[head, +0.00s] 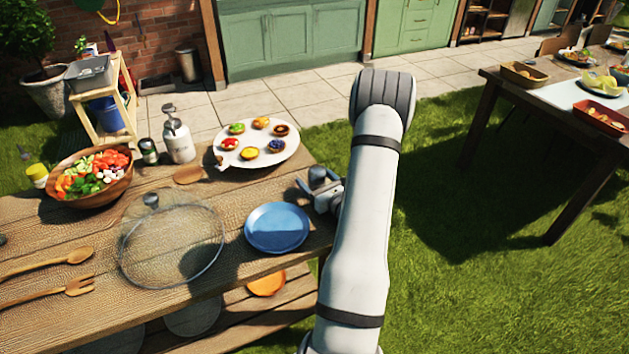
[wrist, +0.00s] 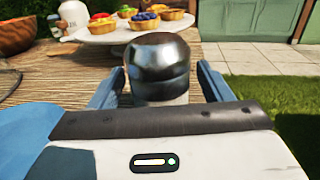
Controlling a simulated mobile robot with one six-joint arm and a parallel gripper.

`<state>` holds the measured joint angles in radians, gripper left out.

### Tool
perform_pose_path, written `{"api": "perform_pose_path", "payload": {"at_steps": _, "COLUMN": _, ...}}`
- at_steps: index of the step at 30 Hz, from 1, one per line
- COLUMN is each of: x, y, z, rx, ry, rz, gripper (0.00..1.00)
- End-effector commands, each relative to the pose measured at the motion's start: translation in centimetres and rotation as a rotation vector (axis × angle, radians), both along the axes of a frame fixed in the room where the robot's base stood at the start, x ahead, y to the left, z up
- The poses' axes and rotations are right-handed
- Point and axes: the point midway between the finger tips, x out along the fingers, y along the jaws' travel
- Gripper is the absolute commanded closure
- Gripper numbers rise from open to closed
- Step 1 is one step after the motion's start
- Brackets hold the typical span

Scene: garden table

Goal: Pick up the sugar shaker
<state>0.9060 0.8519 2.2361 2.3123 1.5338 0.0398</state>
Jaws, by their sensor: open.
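The sugar shaker (wrist: 158,60), with a shiny domed metal top, stands upright between the fingers of my gripper (wrist: 157,82) in the wrist view. The fingers are open, one on each side of it, and a gap shows on both sides. Its lower body is hidden behind my gripper's housing. In the head view the shaker's metal top (head: 318,174) shows at the right end of the wooden table, with my gripper (head: 316,196) around it, partly covered by my arm.
A blue plate (head: 277,228) lies just left of the shaker. A white platter of tarts (head: 284,158) is behind it. A glass lid (head: 172,250), a salad bowl (head: 75,199) and a white pump bottle (head: 179,143) are farther left. Grass lies right of the table (head: 70,232).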

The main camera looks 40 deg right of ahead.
Motion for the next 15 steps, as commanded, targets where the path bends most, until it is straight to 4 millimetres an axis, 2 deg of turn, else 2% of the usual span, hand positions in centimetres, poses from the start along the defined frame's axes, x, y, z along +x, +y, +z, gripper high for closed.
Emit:
{"api": "perform_pose_path", "payload": {"at_steps": 4, "x": 1.4, "y": -0.11, "z": 0.12, "rx": -0.001, "ry": -0.002, "rz": 0.0, "gripper": 0.28}}
{"api": "perform_pose_path", "payload": {"at_steps": 11, "x": 1.52, "y": -0.17, "z": 0.05, "rx": 0.0, "ry": -0.001, "rz": -0.001, "gripper": 0.28}}
{"api": "perform_pose_path", "payload": {"at_steps": 15, "x": 1.49, "y": -0.17, "z": 0.05, "rx": 0.0, "ry": -0.001, "rz": -0.001, "gripper": 0.38}}
